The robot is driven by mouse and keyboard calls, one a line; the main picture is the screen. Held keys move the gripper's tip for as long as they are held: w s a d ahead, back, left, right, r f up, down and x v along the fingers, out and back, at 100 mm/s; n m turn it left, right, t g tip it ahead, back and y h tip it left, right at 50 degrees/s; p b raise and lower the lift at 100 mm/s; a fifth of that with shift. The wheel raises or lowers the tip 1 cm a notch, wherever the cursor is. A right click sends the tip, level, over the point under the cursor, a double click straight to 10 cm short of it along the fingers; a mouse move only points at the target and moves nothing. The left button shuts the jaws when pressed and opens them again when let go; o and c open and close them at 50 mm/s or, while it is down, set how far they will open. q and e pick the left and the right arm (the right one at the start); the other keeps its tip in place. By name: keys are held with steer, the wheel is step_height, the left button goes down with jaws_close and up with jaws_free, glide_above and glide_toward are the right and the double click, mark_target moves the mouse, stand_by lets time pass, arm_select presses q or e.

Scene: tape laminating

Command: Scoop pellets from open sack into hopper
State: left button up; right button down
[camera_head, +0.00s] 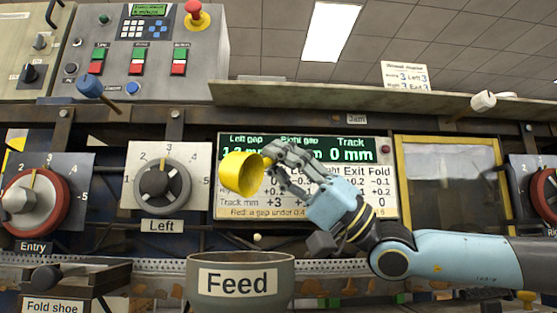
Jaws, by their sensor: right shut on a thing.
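My right gripper (274,160) is shut on a yellow scoop (241,175) and holds it in front of the display panel, tilted, above the hopper. The hopper is a grey-green round bowl labelled "Feed" (205,284) at the bottom centre. A small pale speck, perhaps a pellet (257,240), shows between the scoop and the hopper rim. The inside of the hopper is hidden by its front wall, and I cannot tell what the scoop holds. The open sack and my left gripper are not in view.
Behind the scoop is a display panel (340,150) with gap and track readings. Dials labelled "Left" (158,182) and "Entry" (33,200) stand to the left. A control box (150,60) with a red stop button is at upper left. A perforated rail (120,266) runs behind the hopper.

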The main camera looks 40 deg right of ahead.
stand_by(0.5)
steer(key=shift+r+p, duration=0.3)
steer(key=shift+r, duration=0.35)
steer(key=shift+f+b, duration=0.7)
steer(key=shift+f, duration=0.1)
steer(key=shift+r, duration=0.1)
